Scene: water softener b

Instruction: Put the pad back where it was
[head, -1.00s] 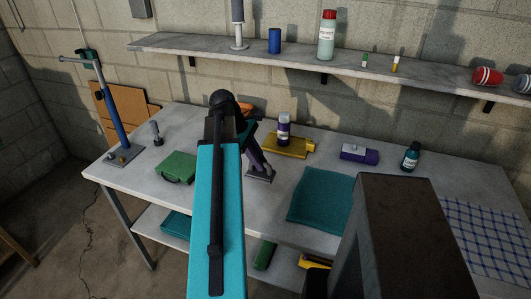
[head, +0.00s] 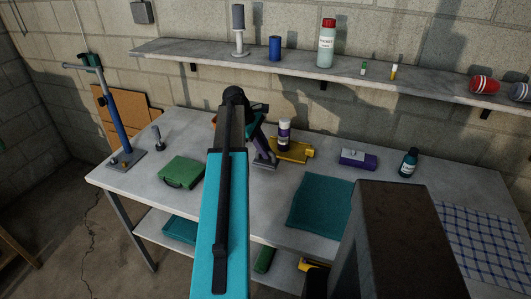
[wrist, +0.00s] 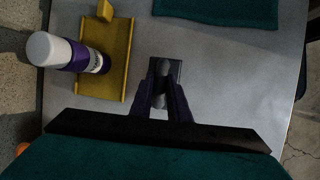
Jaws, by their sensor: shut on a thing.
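My gripper (head: 263,158) has purple fingers and is shut over the workbench. In the wrist view its fingers (wrist: 161,86) close on a small, dark grey, flat piece (wrist: 177,72), which appears to be the pad. Much of the piece is hidden by the fingers. In the head view it is too small to make out clearly. I cannot tell whether it touches the bench.
A teal cloth (head: 320,203) lies right of the gripper. A green case (head: 181,172) and a blue stand (head: 117,125) are to the left. A purple-white box (head: 358,159) and dark bottle (head: 409,163) stand further right. A shelf (head: 420,85) runs above. Bare bench lies between.

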